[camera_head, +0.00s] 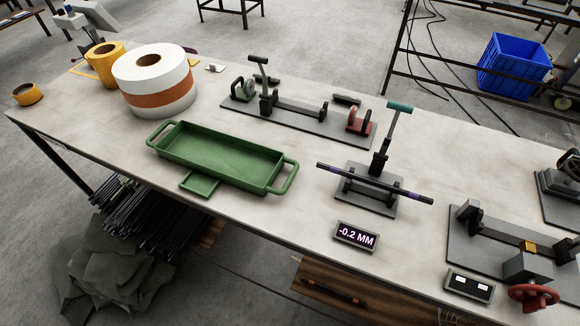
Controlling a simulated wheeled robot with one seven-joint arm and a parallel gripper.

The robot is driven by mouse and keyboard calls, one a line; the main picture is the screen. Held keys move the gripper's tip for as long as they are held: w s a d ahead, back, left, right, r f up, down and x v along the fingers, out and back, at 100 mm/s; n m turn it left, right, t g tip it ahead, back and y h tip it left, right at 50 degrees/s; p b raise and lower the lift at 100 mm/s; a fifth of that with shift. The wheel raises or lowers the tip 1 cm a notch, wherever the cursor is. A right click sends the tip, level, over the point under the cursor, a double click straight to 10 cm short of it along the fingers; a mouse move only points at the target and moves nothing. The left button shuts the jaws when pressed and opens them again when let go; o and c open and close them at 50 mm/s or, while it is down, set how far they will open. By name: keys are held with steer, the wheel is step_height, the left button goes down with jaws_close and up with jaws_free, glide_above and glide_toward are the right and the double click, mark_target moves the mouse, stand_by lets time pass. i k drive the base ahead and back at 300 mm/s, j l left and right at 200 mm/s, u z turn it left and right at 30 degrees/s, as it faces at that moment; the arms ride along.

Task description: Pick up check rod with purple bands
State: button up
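The check rod with purple bands (375,184) is a thin dark rod. It lies across a grey gauge stand (366,201) right of the table's middle, with its ends sticking out to both sides. A lever with a teal handle (400,106) rises behind the rod from the same stand. A small display (356,236) reading -0.2 MM sits in front of the stand. I cannot make out my gripper in this view.
A green tray (172,128) with handles stands left of the gauge stand. Another fixture (300,122) is behind it, and a fixture with a red handwheel (533,297) is at the right. A large tape roll (152,68) is at the back left. Bare tabletop lies in front.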

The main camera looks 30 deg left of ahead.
mark_target(335, 170)
steer(key=u, duration=0.55)
steer(key=z, duration=1.45)
steer(key=u, duration=1.45)
